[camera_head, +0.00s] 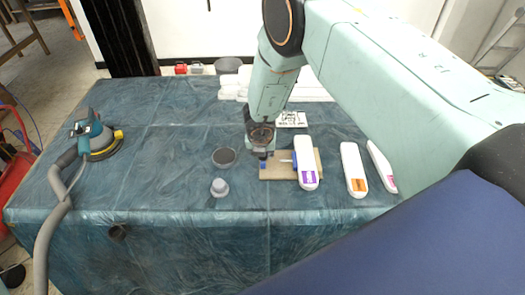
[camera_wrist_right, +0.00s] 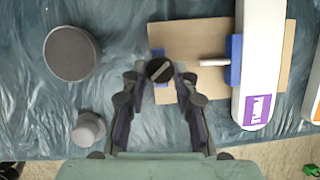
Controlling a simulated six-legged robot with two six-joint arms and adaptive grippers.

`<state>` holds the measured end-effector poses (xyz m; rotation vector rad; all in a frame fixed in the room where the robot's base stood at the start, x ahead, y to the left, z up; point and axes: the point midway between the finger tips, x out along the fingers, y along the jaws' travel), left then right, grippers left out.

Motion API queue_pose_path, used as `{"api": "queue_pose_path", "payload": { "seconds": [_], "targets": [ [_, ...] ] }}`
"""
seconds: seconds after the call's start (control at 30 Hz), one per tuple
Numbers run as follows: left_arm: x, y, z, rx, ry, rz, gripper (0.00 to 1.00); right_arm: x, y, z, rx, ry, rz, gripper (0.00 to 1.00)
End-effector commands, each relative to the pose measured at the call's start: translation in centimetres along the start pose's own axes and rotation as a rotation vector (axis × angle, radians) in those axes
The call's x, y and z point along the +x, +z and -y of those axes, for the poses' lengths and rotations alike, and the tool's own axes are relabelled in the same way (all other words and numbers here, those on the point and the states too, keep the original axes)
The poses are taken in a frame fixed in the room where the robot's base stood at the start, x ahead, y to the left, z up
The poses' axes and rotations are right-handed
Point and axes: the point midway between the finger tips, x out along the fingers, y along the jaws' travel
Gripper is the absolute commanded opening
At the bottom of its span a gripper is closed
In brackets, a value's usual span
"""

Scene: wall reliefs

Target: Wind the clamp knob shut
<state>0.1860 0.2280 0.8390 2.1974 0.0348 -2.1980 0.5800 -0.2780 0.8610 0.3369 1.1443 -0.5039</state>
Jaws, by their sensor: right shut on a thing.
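The clamp is mounted on a tan board (camera_wrist_right: 192,38). Its dark round knob (camera_wrist_right: 160,70) with a pale bar mark sits near the board's left edge in the wrist view. A pale rod (camera_wrist_right: 213,62) runs right to a blue jaw (camera_wrist_right: 235,60). The jaw lies against a white bottle with a purple label (camera_wrist_right: 258,105); whether it presses on it I cannot tell. My right gripper (camera_wrist_right: 160,74) is over the knob, shut on it, with a finger on each side. In the head view this gripper (camera_head: 260,152) hides the knob. My left gripper is not in view.
A dark round lid or disc (camera_head: 225,157) and a small grey cup (camera_head: 219,187) stand left of the board. A sander (camera_head: 95,137) with a hose is far left. The table between is clear.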

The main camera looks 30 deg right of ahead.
Motion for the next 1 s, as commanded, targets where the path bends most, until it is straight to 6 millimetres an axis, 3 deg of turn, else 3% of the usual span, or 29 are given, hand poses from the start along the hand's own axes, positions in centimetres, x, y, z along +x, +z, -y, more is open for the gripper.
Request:
{"api": "queue_pose_path", "payload": {
  "seconds": [0.27, 0.3, 0.53, 0.87, 1.0],
  "targets": [
    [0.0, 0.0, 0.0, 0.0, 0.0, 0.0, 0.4, 0.0, 0.0, 0.1, 0.001, -0.003, 0.001, 0.0],
    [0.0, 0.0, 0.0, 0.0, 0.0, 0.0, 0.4, 0.0, 0.0, 0.1, 0.001, -0.003, 0.001, 0.31],
    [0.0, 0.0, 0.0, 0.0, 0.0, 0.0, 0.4, 0.0, 0.0, 0.1, 0.0, -0.002, 0.0, 0.51],
    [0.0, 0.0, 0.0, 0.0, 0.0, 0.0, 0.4, -0.1, 0.0, 0.0, -0.001, -0.001, 0.0, 0.52],
    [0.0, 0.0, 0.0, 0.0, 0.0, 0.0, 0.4, -1.3, 0.1, -0.1, -0.001, 0.0, 0.001, 0.52]
  ]
}}
